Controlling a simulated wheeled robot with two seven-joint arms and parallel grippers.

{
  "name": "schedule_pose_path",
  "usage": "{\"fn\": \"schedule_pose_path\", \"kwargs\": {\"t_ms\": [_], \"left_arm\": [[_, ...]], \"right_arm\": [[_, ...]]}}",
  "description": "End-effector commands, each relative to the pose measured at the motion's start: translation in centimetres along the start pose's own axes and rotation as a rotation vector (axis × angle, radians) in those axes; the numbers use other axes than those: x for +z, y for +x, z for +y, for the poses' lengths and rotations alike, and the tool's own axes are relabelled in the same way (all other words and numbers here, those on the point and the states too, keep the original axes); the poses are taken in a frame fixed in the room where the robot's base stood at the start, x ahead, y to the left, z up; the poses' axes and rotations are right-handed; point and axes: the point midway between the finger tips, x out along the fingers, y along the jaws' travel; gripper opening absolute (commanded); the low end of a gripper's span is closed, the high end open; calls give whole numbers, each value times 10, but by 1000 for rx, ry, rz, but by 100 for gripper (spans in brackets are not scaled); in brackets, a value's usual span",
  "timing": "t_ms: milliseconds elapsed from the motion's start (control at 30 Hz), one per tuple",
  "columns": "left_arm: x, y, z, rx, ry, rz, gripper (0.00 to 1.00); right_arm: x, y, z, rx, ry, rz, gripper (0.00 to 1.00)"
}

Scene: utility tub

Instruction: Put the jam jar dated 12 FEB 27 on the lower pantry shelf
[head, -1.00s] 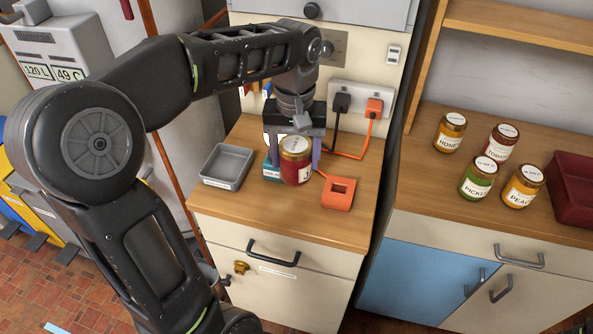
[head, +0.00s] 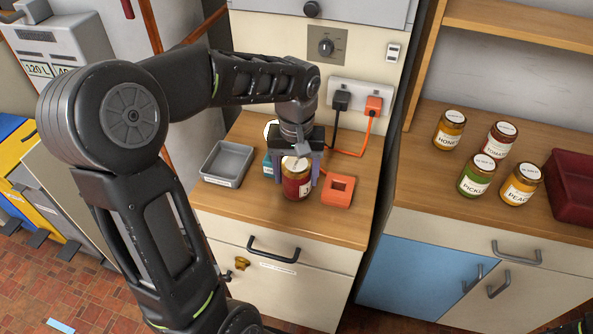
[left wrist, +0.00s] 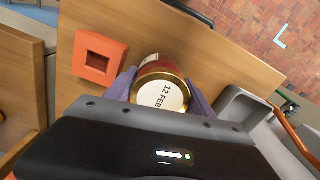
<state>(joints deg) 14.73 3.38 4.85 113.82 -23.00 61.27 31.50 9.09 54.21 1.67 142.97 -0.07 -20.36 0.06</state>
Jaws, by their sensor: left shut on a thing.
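The jam jar (head: 297,186) has a gold rim, a white lid top and dark red contents. My left gripper (head: 298,172) is shut on it, with a purple finger on each side, above the wooden counter. I cannot tell whether the jar touches the counter. The pantry unit at right has a wooden lower surface (head: 430,180) and a higher shelf (head: 520,28). My right gripper is not in view.
An orange square block (head: 338,191) is close right of the jar, a grey tray (head: 227,164) left, a teal item (head: 268,163) behind. Honey (head: 449,130), tomato (head: 500,140), pickle (head: 477,175) and peach (head: 520,184) jars and a dark red bin (head: 575,188) occupy the pantry's lower surface.

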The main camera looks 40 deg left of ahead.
Motion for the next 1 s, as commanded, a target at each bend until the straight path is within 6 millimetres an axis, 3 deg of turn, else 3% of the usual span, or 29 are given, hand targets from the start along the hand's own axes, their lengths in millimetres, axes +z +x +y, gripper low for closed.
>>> {"fn": "schedule_pose_path", "kwargs": {"t_ms": [367,400,667,1000], "left_arm": [[0,4,0,1,1,2,0],[0,5,0,0,1,1,63],[0,4,0,0,0,0,84],[0,-1,0,1,0,1,84]], "right_arm": [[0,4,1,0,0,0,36],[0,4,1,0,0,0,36],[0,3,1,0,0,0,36],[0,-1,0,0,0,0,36]]}}
